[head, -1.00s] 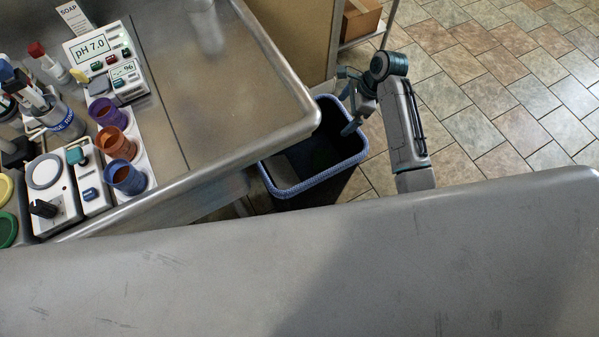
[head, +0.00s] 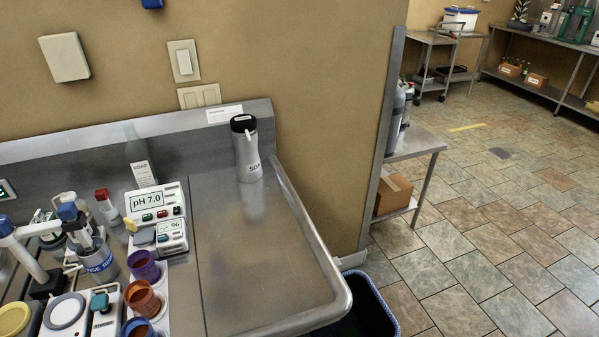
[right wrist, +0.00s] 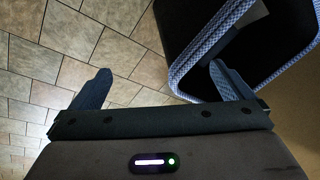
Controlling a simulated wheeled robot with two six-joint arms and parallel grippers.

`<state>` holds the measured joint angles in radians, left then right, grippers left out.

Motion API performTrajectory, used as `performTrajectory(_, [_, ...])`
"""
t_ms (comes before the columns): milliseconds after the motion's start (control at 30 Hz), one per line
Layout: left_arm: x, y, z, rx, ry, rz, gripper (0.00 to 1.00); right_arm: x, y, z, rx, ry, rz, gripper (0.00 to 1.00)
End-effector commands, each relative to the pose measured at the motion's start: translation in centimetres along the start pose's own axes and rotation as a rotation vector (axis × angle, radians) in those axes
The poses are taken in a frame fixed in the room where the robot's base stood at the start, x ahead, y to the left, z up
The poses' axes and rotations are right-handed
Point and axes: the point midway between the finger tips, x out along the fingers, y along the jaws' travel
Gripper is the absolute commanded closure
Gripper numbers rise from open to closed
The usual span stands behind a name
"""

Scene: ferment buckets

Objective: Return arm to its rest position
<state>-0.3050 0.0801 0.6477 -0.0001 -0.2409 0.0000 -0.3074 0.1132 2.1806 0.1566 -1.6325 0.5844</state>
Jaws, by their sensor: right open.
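My right gripper (right wrist: 160,90) shows in the right wrist view with its two fingers spread wide and nothing between them. Its right-hand finger overlaps the blue-rimmed dark bin (right wrist: 208,50) in that view; I cannot tell whether they touch. The same bin (head: 373,290) shows in part at the lower edge of the head view, beside the steel counter's corner. Neither arm shows in the head view now. My left gripper is in no current frame.
The steel counter (head: 240,290) holds a pH meter (head: 150,200), coloured cups (head: 143,267) and a soap bottle (head: 246,148). A shelf with a cardboard box (head: 393,194) stands right of the wall. Tiled floor (head: 470,240) at right is clear.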

Motion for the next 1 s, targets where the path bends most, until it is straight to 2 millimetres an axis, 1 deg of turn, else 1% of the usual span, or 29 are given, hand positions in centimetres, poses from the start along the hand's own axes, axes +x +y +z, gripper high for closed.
performTrajectory(33, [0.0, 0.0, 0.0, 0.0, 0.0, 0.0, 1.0, -0.8, 0.7, 1.0, -0.069, 0.016, 0.01, 0.0])
performTrajectory(200, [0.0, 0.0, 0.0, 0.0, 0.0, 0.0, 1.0, -3.2, 2.4, 3.0, -0.279, 0.06, 0.045, 0.0])
performTrajectory(567, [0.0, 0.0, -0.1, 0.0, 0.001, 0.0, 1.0, -7.9, 4.8, 6.0, -0.613, 0.118, 0.116, 0.0])
performTrajectory(600, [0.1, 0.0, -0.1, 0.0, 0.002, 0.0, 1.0, -6.8, 4.9, 5.8, -0.615, 0.114, 0.118, 0.0])
performTrajectory(867, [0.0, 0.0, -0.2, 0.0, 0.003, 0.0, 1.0, -1.1, 5.5, 5.2, -0.603, 0.093, 0.122, 0.0])
performTrajectory(967, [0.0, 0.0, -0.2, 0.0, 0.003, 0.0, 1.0, 1.4, 5.9, 5.1, -0.6, 0.084, 0.124, 0.0])
performTrajectory(1000, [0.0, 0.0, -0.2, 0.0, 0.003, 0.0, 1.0, 2.5, 6.1, 5.2, -0.598, 0.08, 0.125, 0.0])
